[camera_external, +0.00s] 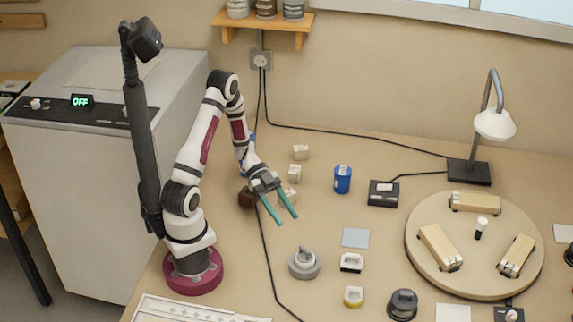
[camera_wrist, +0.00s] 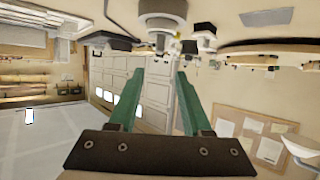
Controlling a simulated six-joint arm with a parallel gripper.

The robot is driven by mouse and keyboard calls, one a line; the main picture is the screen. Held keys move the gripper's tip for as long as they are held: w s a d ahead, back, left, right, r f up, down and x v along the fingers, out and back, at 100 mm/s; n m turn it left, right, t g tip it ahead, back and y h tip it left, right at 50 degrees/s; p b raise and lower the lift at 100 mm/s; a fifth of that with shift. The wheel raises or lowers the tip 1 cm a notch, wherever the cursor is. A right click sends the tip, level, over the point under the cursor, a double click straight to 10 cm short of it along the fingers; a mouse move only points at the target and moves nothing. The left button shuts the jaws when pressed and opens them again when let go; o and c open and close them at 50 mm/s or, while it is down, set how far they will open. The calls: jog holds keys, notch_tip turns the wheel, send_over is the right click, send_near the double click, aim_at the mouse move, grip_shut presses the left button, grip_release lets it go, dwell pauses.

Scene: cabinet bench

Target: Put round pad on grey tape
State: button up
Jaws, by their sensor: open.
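My gripper (camera_external: 287,218) is open and empty, its two teal fingers angled down above the bench. In the wrist view its fingers (camera_wrist: 160,72) are apart with nothing between them. A grey round roll-like thing (camera_external: 305,263), perhaps the grey tape, sits on the bench below and slightly right of my fingertips. It seems to show as a pale round thing (camera_wrist: 162,14) at the top of the wrist view. A dark round piece (camera_external: 403,303) stands at the front right. A small yellow-based piece (camera_external: 353,297) stands left of it. I cannot tell which is the round pad.
A flat grey square (camera_external: 355,237) and a black-and-white block (camera_external: 351,262) lie right of the grey roll. A blue cup (camera_external: 342,179) stands behind. A round wooden board (camera_external: 420,265) with pale blocks fills the right. A cable (camera_external: 267,255) crosses the bench near my gripper.

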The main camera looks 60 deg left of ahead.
jog(key=w+a+r+n+t+y, duration=0.1)
jog(key=w+a+r+t+y, duration=0.1)
jog(key=w+a+t+y, duration=0.3)
jog(key=w+a+r+n+t+y, duration=0.15)
jog(key=w+y, duration=0.25)
jog(key=w, duration=0.4)
jog(key=s+a+r+n+y, duration=0.4)
jog(key=a+r+n+y, duration=0.1)
jog(key=a+r+y, duration=0.35)
jog(key=s+d+n+g+h, duration=0.1)
jog(key=s+d+n+g, duration=0.1)
jog(key=s, duration=0.9)
jog(key=s+d+n+g+h, duration=0.1)
jog(key=s+d+n+g, duration=0.2)
jog(key=s, duration=0.9)
jog(key=shift+s+d+f+g, duration=0.15)
jog(key=shift+s+d+g, duration=0.1)
jog(key=shift+d+g, duration=0.75)
